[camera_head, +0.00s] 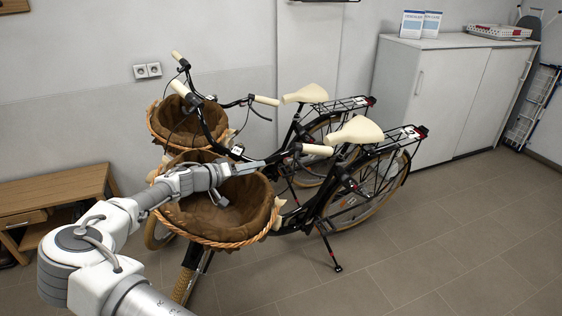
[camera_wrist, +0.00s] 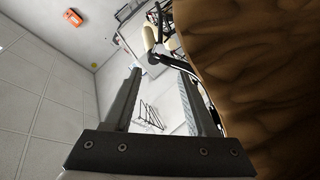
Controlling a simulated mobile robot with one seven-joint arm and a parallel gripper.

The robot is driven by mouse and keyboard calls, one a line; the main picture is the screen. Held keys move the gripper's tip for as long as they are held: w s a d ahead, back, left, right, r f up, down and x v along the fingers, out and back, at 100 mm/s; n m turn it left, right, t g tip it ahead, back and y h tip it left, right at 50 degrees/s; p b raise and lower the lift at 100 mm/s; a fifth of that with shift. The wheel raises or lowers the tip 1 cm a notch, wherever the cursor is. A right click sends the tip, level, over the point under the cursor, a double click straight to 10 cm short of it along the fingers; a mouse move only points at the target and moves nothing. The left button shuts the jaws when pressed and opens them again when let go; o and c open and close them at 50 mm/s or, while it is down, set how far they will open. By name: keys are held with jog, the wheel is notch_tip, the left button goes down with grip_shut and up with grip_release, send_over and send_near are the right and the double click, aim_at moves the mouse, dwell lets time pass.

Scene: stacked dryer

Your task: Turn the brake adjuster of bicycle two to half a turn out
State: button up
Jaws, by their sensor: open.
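Two black bicycles stand side by side. The near one (camera_head: 312,213) has a cream saddle, a cream grip (camera_head: 317,150) and a brown-lined wicker basket (camera_head: 262,238). The far one (camera_head: 290,143) has a similar basket (camera_head: 158,128) and cream grips. A small white tag (camera_head: 237,150) shows by the handlebars; its number is unreadable. I cannot make out the brake adjuster or tell which bicycle is two. My gripper (camera_head: 258,164) is over the near basket, close to the near handlebar. In the wrist view my gripper (camera_wrist: 160,76) is open and empty, with parts of a bicycle beyond its fingertips.
The brown basket lining (camera_wrist: 270,75) fills the right of the wrist view, close to the fingers. A wooden bench (camera_head: 52,196) stands at the left. A white cabinet (camera_head: 425,95) stands behind the bicycles. The tiled floor (camera_head: 450,240) at the right is clear.

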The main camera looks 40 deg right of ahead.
aim_at(285, 162)
jog(key=p+x, duration=0.1)
jog(key=x, duration=1.2)
jog(key=shift+w+d, duration=0.1)
jog(key=shift+d, duration=0.1)
jog(key=shift+c, duration=0.2)
grip_shut()
